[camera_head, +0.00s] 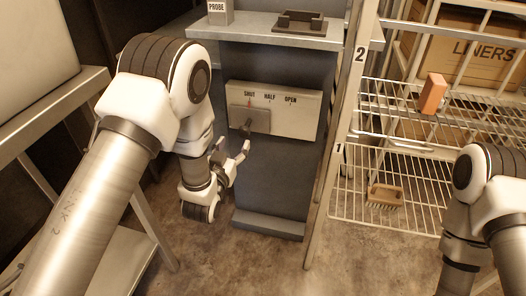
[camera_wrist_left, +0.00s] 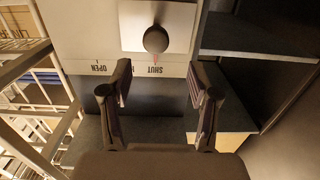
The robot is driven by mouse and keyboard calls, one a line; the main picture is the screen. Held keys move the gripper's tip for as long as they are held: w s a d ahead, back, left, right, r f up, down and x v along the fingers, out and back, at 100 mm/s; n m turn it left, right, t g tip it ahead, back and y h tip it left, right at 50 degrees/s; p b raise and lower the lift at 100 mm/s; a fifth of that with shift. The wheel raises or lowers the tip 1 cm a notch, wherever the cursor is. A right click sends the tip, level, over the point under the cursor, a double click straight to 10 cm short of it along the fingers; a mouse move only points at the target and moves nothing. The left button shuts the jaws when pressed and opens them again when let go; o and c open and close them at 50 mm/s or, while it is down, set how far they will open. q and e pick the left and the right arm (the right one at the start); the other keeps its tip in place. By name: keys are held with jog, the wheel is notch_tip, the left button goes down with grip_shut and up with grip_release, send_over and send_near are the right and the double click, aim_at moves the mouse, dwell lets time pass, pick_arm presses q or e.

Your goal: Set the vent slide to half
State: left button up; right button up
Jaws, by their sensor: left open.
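The vent panel (camera_head: 300,117) is a pale plate on the front of a dark grey pedestal, marked SHUT, HALF and OPEN from left to right. Its grey slide plate (camera_head: 260,121) sits at the left end, with a red pointer at SHUT. A dark round knob (camera_wrist_left: 155,40) sticks out of the slide; the wrist view shows it upside down, the red pointer at SHUT. My left gripper (camera_head: 232,147) is open and empty, just below the knob in the head view. In the wrist view its fingers (camera_wrist_left: 161,80) are spread, with the knob beyond them and apart from both.
A counter top with a PROBE box (camera_head: 219,12) and a dark tray (camera_head: 299,22) lies above the panel. A wire rack (camera_head: 420,150) stands right, holding an orange block (camera_head: 433,93) and a brush (camera_head: 385,195). A metal table (camera_head: 62,110) stands left. My right arm shows at lower right.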

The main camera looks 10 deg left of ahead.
aim_at(243, 133)
pick_arm(q)
jog(key=shift+t, duration=0.3)
jog(key=w+b, duration=0.1)
jog(key=w, duration=0.1)
jog(key=w+b, duration=0.1)
jog(key=w, duration=0.2)
jog(key=w+f+b, duration=0.1)
jog(key=w, duration=0.1)
jog(key=shift+w+d+b, duration=0.2)
jog(key=shift+d+b, duration=0.1)
jog(key=shift+d, duration=0.05)
jog(key=shift+w+r, duration=0.1)
jog(key=shift+w, duration=0.25)
grip_shut()
pick_arm(e)
notch_tip(243, 133, down, 6)
jog(key=shift+s, duration=0.15)
